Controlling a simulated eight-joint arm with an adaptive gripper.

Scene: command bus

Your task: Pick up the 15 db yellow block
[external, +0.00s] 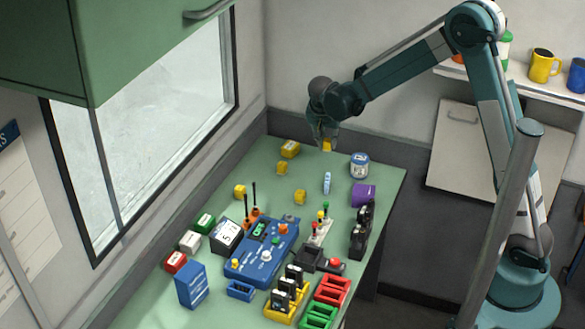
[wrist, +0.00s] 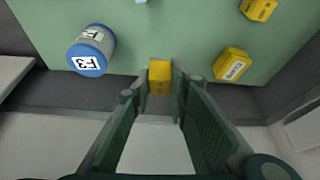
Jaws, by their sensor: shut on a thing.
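A small yellow block (external: 327,145) is between the fingers of my gripper (external: 324,138), held above the far end of the green table. In the wrist view the yellow block (wrist: 160,77) sits between the two green fingertips (wrist: 160,88), which are shut on it. Its label cannot be read.
A blue-lidded jar (external: 359,165) and a purple box (external: 363,194) stand near the table's right edge. A blue device (external: 262,250), black parts (external: 360,237) and coloured racks (external: 332,290) crowd the front. The wall with a window (external: 150,120) borders the left.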

